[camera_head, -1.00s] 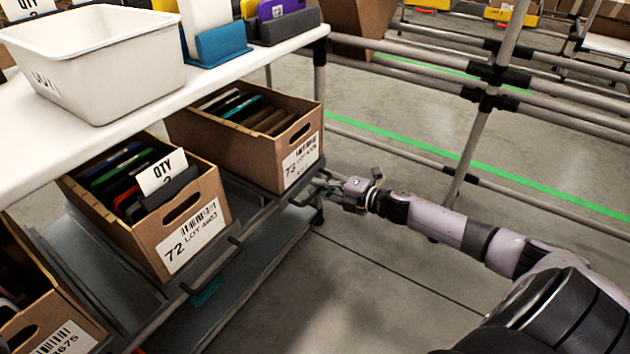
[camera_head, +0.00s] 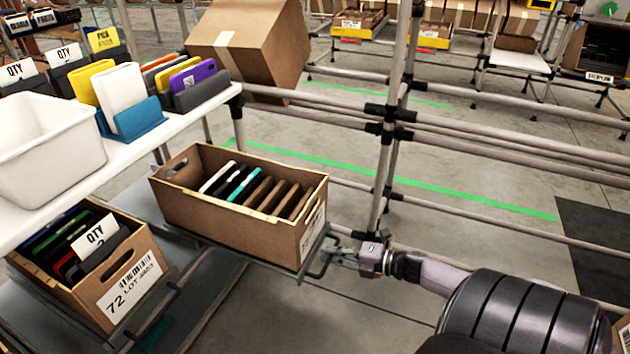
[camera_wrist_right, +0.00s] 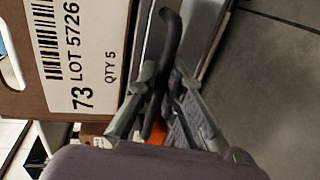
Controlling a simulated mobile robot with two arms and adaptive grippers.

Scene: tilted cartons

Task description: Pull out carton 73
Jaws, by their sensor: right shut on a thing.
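Carton 73 (camera_head: 230,225) is an open brown box holding several dark, white and teal flat items. It sits on a grey sliding tray (camera_head: 317,249), clear of the white shelf, its open top fully visible in the head view. Its label, "73 LOT 5726 QTY 5", shows in the right wrist view (camera_wrist_right: 78,50). My right gripper (camera_head: 338,257) is at the tray's front edge, shut on the dark tray handle (camera_head: 322,268). In the wrist view, the handle (camera_wrist_right: 168,40) runs between the fingers (camera_wrist_right: 160,98). My left gripper is not in view.
Carton 72 (camera_head: 125,295) stands to the left on its own tray. The white shelf (camera_head: 180,135) above carries a white bin (camera_head: 45,145) and file holders. Grey pipe rails (camera_head: 390,130) stand behind my right arm.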

